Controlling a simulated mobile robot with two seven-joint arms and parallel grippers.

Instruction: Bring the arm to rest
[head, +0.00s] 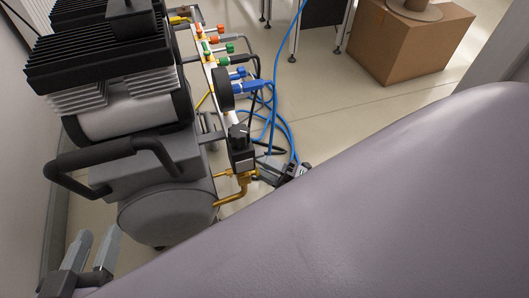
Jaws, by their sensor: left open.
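My left gripper (97,237) shows at the bottom left corner of the head view. Its two grey fingers point up in the picture and stand apart, with nothing seen between them. It is below and to the left of the compressor's round grey tank (165,215), apart from it in the picture. The rest of the left arm is mostly out of view or hidden.
An air compressor (120,110) with a black handle and coloured valves stands beside a pale wall at left. Blue hoses (272,120) lie on the floor. A cardboard box (415,45) is at upper right. A smooth grey surface, perhaps mine, hides the lower right.

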